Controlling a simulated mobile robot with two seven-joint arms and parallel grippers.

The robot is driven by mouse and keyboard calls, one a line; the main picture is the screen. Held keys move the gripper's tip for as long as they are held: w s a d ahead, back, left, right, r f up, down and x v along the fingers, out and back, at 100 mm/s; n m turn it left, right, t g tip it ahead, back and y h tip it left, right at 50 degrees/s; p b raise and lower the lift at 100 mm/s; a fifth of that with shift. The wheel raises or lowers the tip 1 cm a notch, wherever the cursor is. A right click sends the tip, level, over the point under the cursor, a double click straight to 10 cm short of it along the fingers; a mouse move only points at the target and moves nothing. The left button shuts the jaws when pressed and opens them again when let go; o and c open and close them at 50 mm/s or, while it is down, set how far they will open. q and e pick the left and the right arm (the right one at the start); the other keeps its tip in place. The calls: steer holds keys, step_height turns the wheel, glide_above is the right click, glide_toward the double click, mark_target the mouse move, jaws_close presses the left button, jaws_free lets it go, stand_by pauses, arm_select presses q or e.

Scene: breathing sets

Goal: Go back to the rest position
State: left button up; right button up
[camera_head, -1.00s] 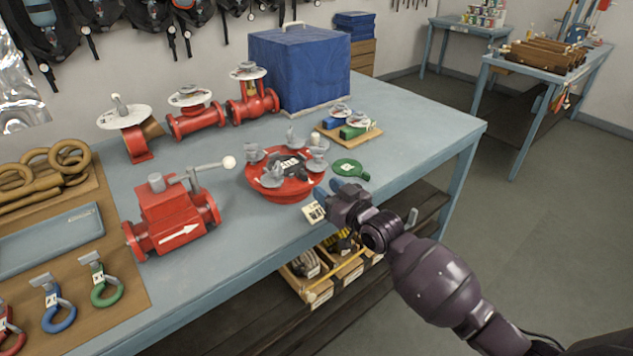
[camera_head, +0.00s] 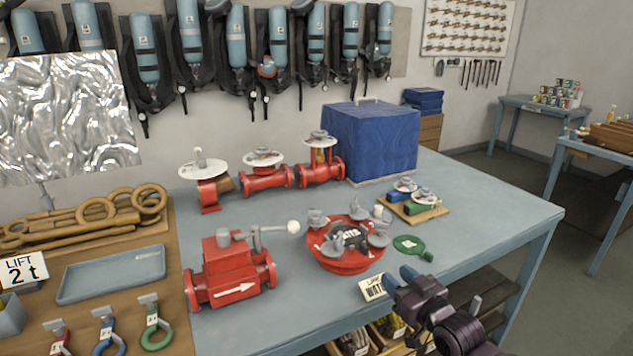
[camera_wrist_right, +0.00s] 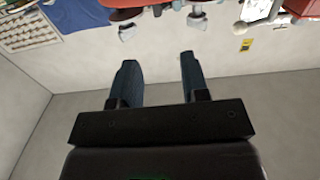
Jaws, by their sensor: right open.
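My right gripper (camera_head: 402,281) is at the front edge of the blue-grey workbench (camera_head: 480,225), low and right in the head view. In the right wrist view its two blue fingers (camera_wrist_right: 155,75) stand apart with nothing between them. A small white and yellow tag (camera_head: 373,288) lies at the bench edge just left of the gripper. A round red flanged piece (camera_head: 345,262) with grey knobs stands behind it on the bench. My left gripper is not in the head view.
A green paddle-shaped piece (camera_head: 412,246) lies behind my right gripper. A red valve (camera_head: 228,275) with a lever stands to the left. A blue box (camera_head: 370,140) stands at the back. Bins (camera_head: 355,340) sit under the bench edge. Open floor (camera_head: 570,300) lies at the right.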

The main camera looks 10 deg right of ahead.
steer(key=s+d+f+m+g+h, duration=0.1)
steer(key=s+d+f+g+h, duration=0.1)
steer(key=s+f, duration=0.8)
steer(key=s+d+f+m+g+h, duration=0.2)
steer(key=s+f, duration=0.8)
steer(key=s, duration=0.7)
steer(key=shift+f+g+h, duration=0.25)
steer(key=shift+g+h, duration=0.35)
steer(key=shift+h, duration=0.5)
